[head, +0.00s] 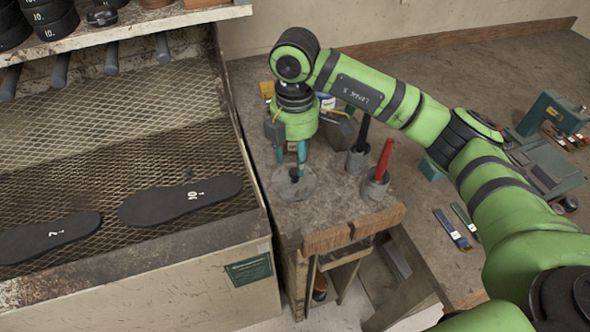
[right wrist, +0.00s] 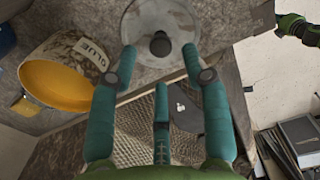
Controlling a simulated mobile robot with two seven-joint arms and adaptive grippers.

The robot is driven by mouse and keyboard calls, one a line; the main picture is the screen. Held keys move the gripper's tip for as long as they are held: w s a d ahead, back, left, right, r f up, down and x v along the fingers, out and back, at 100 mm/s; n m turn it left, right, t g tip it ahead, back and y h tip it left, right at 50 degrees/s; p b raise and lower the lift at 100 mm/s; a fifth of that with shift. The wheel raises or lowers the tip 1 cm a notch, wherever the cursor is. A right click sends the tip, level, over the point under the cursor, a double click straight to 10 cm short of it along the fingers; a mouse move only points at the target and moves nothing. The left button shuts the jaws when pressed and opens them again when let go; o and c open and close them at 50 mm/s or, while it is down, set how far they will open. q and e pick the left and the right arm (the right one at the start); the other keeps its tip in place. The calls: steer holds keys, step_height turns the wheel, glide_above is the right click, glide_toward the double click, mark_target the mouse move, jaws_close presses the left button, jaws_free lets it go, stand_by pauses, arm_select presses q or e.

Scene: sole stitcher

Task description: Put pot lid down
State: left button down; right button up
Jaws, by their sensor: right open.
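The pot lid (head: 306,188) is a round, greyish, scuffed disc with a black knob. It appears to lie flat on the worn bench top, near its left side, and it also shows in the right wrist view (right wrist: 178,22). My right gripper (head: 295,163) is just above the lid. In the right wrist view its teal fingers (right wrist: 160,62) are spread apart around the black knob, with visible gaps. The glue pot (right wrist: 92,62), labelled GLUE, stands open beside the lid with a yellow inside. In the head view my arm mostly hides it.
The mesh-topped bin (head: 150,85) with black soles (head: 180,201) is at the left. Blue and green tools (head: 452,229) lie on the bench at right.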

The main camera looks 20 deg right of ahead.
mark_target(295, 170)
step_height(295, 170, up, 7)
steer(key=b, duration=0.1)
stand_by(0.5)
